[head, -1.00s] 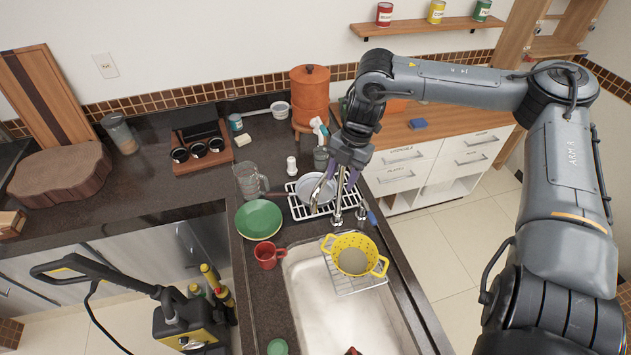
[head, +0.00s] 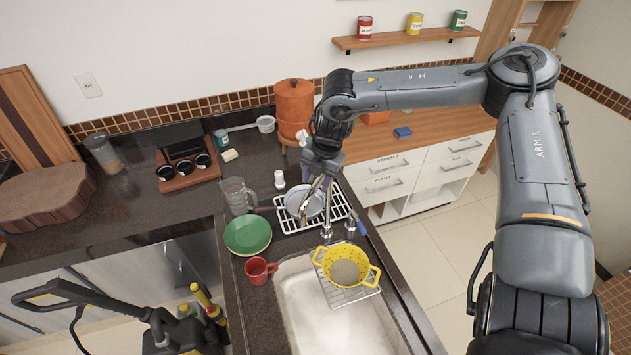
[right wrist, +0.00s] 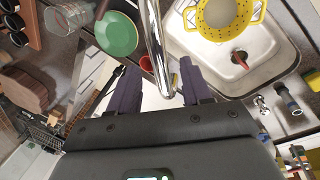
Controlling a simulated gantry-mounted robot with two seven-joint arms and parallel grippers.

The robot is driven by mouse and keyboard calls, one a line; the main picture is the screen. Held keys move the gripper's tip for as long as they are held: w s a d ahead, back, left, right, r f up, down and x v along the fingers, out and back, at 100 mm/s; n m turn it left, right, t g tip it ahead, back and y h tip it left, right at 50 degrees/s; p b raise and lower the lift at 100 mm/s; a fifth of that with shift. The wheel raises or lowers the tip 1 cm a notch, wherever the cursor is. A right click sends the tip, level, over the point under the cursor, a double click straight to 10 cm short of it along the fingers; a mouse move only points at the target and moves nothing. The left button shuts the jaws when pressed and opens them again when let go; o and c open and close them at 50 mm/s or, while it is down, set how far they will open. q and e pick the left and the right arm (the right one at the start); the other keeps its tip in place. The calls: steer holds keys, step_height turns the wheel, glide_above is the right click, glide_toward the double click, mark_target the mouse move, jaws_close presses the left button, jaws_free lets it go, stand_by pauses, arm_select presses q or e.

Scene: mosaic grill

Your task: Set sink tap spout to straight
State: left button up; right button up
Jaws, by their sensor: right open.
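The chrome sink tap stands at the back edge of the sink (head: 313,315), its spout (head: 327,205) partly hidden by my right gripper (head: 319,186). In the right wrist view the spout (right wrist: 155,45) runs as a shiny tube down between the two dark fingers of my right gripper (right wrist: 160,90). The fingers are open, one on each side of the spout, with a visible gap to each. I cannot tell whether either finger touches it. My left gripper is not in view.
A yellow colander (head: 345,270) sits on a wire rack over the sink. A dish rack (head: 290,222) with a plate is behind the tap.

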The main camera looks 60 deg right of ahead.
steer(key=shift+w+f, duration=0.2)
steer(key=shift+f, duration=0.85)
steer(key=shift+c, duration=0.4)
jaws_close()
